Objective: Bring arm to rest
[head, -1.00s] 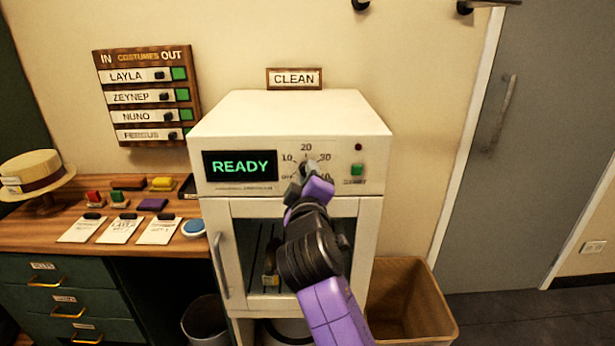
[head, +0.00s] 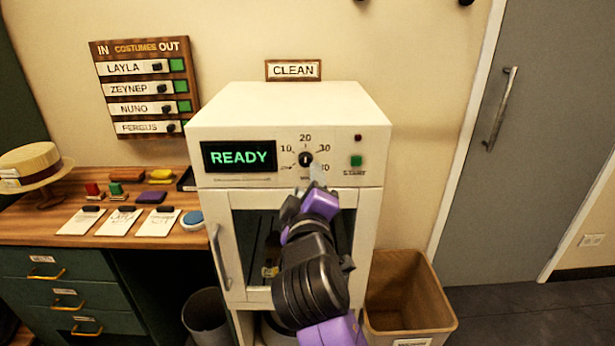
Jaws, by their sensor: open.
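My purple and black arm reaches up in front of the white cleaning cabinet (head: 290,110). My gripper (head: 308,190) is open and empty, just below the black dial (head: 306,159) on the control panel. It looks apart from the dial, which shows uncovered. The display (head: 239,157) reads READY in green. The green start button (head: 356,161) sits right of the dial, under a small dark red light. The cabinet's glass door (head: 243,240) looks shut, and my arm hides much of it.
A wooden counter (head: 75,238) at left holds a straw hat (head: 30,165), clipboards, stamps and a blue round pad (head: 192,219). A tan bin (head: 405,300) stands right of the cabinet, and a grey bin (head: 207,318) stands left. A grey door (head: 530,150) is at right.

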